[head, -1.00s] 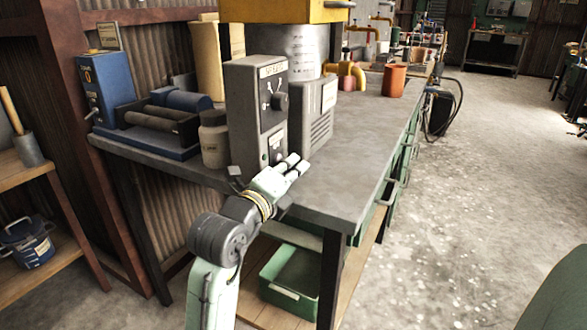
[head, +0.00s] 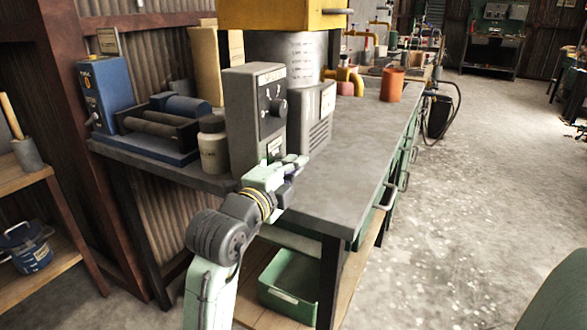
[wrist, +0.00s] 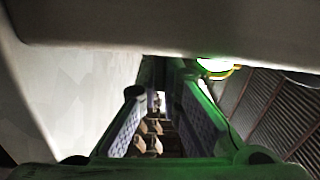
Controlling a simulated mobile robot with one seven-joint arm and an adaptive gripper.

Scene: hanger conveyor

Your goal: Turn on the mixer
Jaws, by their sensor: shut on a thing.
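The mixer has a grey control box (head: 252,110) with a black knob (head: 278,107) on its front. It stands on the bench beside a metal drum (head: 290,60) under a yellow housing (head: 300,16). My gripper (head: 293,166) is low in front of the control box, close to its lower face and the bench top. In the wrist view its fingers (wrist: 158,105) are close together, with a glowing green lamp or button (wrist: 215,66) at upper right. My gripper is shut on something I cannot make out. The lower part of the box front is partly hidden by my gripper.
A white jar (head: 213,145) stands left of the control box, near a blue roller machine (head: 165,130). An orange cup (head: 392,84) stands on the bench (head: 345,170) to the right. The bench's front right is clear. A green bin (head: 290,280) sits below.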

